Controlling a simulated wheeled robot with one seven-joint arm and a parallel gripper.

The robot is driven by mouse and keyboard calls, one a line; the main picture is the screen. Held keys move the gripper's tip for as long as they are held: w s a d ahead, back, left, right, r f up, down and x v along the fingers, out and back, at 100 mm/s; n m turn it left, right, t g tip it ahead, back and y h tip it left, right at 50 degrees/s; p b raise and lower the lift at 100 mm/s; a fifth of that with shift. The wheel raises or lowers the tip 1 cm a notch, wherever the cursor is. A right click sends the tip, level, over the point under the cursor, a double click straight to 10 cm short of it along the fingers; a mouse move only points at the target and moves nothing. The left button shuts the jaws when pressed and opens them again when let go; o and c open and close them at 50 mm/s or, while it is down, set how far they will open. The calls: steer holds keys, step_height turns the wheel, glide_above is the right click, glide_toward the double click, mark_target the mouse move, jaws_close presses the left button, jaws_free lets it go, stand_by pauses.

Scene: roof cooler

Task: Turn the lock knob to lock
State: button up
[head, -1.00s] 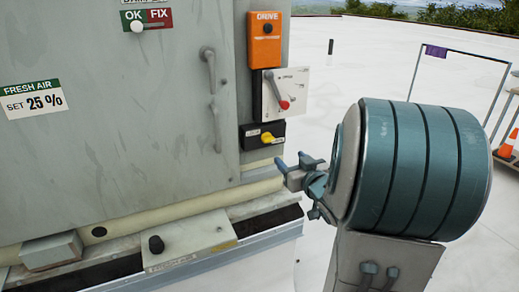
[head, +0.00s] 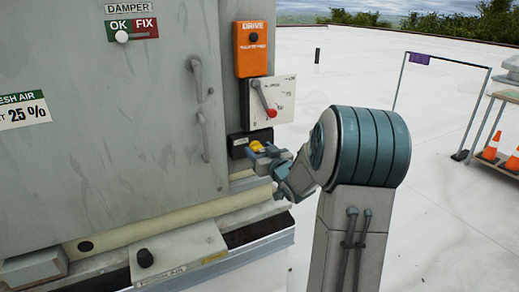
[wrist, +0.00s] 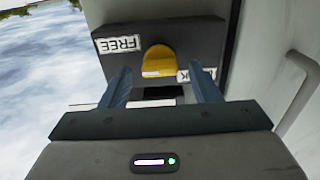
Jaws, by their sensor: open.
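The yellow lock knob (head: 256,147) sits on a small black box (head: 238,143) at the right edge of the grey cabinet, partly hidden by my gripper in the head view. In the wrist view the knob (wrist: 159,61) shows between the fingers, on the dark box face (wrist: 205,42). A FREE label (wrist: 123,44) is at its left there, and a partly hidden label ending in K (wrist: 205,75) is at its right. My gripper (wrist: 160,85) is open, with one finger to each side of the knob. Whether the fingers touch it I cannot tell.
Above the lock box are a white panel with a red-tipped lever (head: 271,112) and an orange DRIVE box (head: 251,50). Cabinet door handles (head: 203,136) stick out to the left. A black knob (head: 145,258) is on the ledge below. White roof lies open to the right.

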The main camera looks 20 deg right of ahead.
steer(key=shift+w, duration=0.4)
steer(key=c, duration=1)
